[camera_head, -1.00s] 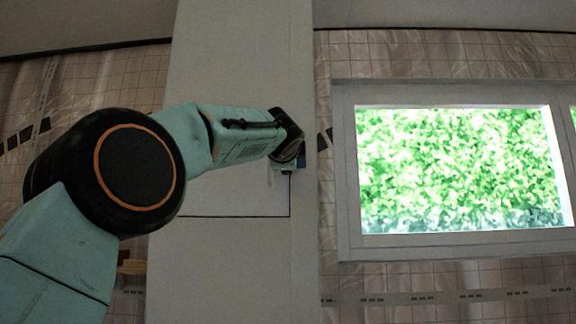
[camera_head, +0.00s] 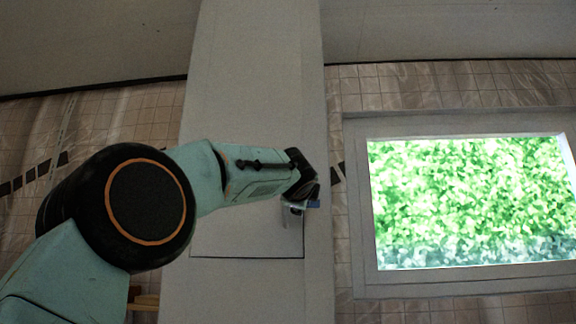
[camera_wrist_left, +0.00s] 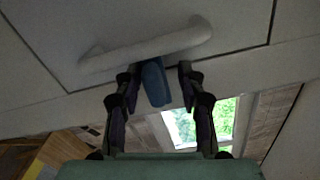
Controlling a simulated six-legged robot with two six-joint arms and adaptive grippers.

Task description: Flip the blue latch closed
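The blue latch (camera_wrist_left: 154,82) shows in the left wrist view as a short blue tab below a white bar handle (camera_wrist_left: 145,45) on the pale panel. My left gripper (camera_wrist_left: 158,70) is open, with one dark finger on each side of the latch. A clear gap shows on the right finger's side; whether the left finger touches the latch I cannot tell. In the head view my left gripper (camera_head: 304,186) is at the panel's right part, and only a small blue piece of the latch (camera_head: 313,203) shows beside it. My right gripper is not in view.
The pale panel (camera_head: 230,235) is set in a wide pale column, with a dark seam along its lower and right edges. A framed bright window (camera_head: 465,200) is to the right. A yellowish box (camera_wrist_left: 55,155) shows at lower left in the wrist view.

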